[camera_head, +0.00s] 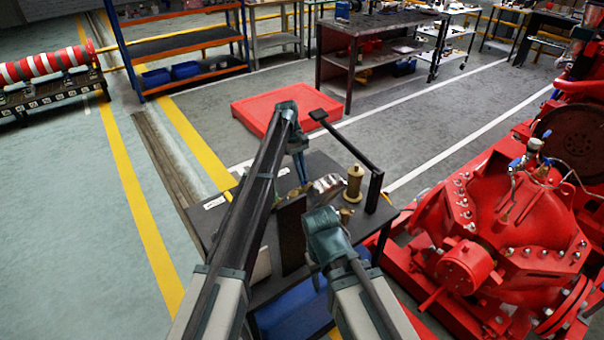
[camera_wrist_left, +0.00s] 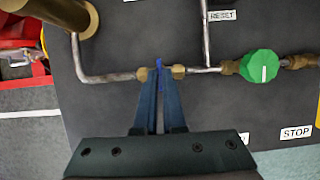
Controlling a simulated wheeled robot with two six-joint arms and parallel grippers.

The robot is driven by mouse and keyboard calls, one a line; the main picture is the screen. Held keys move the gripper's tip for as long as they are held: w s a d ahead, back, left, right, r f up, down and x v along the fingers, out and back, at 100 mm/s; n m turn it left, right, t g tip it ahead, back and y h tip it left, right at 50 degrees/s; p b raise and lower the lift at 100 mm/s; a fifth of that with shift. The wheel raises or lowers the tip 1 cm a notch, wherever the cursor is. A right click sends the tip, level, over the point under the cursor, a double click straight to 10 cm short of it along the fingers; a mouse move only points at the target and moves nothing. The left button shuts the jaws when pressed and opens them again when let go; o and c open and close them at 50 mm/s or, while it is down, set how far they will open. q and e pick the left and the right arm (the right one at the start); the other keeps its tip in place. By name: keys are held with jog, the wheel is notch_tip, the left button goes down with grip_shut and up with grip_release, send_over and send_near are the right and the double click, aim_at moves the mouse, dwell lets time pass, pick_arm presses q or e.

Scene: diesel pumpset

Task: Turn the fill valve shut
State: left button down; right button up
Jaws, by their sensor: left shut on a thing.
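In the left wrist view my left gripper (camera_wrist_left: 160,100) is shut on a small blue valve handle (camera_wrist_left: 160,67). The handle sits on a thin metal pipe beside a brass fitting (camera_wrist_left: 142,75); most of it is hidden between the fingers. I take this for the fill valve, though no label for it can be read. In the head view my left gripper (camera_head: 301,168) reaches down over the dark panel table (camera_head: 212,222). My right gripper (camera_head: 317,282) is low in the head view, near the table's front, and its fingers are too hidden to judge.
A green knob (camera_wrist_left: 263,66) with a white line is on the pipe to the right, near RESET (camera_wrist_left: 222,15) and STOP (camera_wrist_left: 296,132) labels. A brass cylinder (camera_head: 355,184) stands on the table. A red pump (camera_head: 500,235) stands at right. Open floor lies left.

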dwell(0.4)
pick_arm(q)
jog(key=c, duration=1)
grip_release()
